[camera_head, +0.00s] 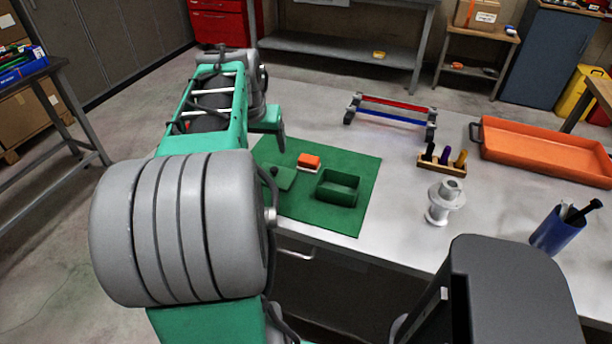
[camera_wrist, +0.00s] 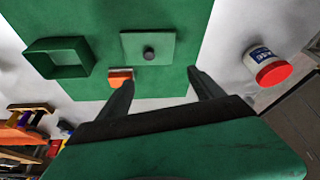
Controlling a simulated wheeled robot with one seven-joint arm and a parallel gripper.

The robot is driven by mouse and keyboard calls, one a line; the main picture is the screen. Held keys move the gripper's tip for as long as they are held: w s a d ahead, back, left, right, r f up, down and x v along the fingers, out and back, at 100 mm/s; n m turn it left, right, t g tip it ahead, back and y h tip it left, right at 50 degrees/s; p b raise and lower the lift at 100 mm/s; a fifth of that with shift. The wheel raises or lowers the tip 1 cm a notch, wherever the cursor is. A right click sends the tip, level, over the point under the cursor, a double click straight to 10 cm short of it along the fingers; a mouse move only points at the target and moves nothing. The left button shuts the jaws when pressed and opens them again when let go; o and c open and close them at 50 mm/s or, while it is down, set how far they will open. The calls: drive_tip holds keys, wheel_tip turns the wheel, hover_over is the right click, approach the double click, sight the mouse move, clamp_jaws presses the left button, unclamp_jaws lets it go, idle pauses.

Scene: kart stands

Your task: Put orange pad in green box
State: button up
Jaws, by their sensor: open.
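The orange pad (camera_head: 309,160) has a white lower part and lies on the green mat (camera_head: 362,172), behind the green box. In the wrist view the orange pad (camera_wrist: 119,74) is partly hidden by the left finger. The green box (camera_head: 350,193) is open-topped and looks empty; it also shows at the left of the wrist view (camera_wrist: 68,70). A square green lid with a dark knob (camera_wrist: 135,43) lies flat on the mat beside the box. My gripper (camera_wrist: 160,82) is open and empty, above the mat's edge; in the head view one finger shows left of the pad.
Right of the mat are a red-and-blue rail rack (camera_head: 392,112), a tool block (camera_head: 441,164), a white spool (camera_head: 440,205), an orange tray (camera_head: 545,151) and a blue cup (camera_head: 552,232).

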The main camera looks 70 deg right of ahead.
sight(309, 159)
drive_tip(key=s+d+f+m+g, duration=0.1)
drive_tip(key=s+d+f+m, duration=0.15)
drive_tip(key=s+d, duration=0.55)
drive_tip(key=f, duration=0.3)
drive_tip(key=s+f, duration=0.1)
drive_tip(key=f, duration=0.2)
drive_tip(key=shift+s+a+f+b, duration=0.1)
drive_tip(key=shift+s+b, duration=0.1)
drive_tip(key=shift+b, duration=0.1)
drive_tip(key=shift+c, duration=0.6)
drive_tip(key=c, duration=1.5)
